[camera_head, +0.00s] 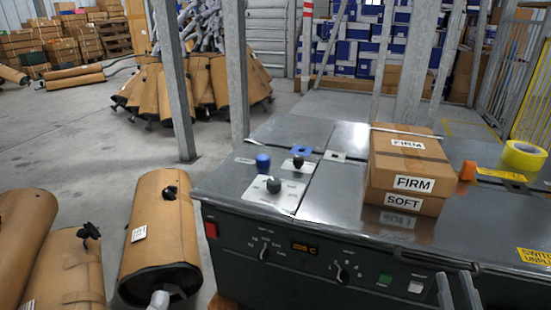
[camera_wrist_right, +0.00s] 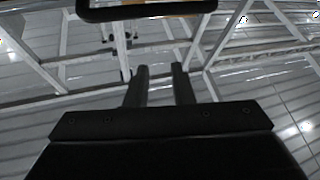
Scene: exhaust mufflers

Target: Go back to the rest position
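My right gripper (camera_head: 457,290) shows at the bottom right of the head view, in front of the machine's front panel, with its fingers pointing up. In the right wrist view its two dark fingers (camera_wrist_right: 162,82) stand apart with nothing between them. That view looks up towards a roof frame. My left gripper is in neither view.
A dark machine (camera_head: 310,225) with knobs fills the right front. Grey posts (camera_head: 176,85) rise behind.

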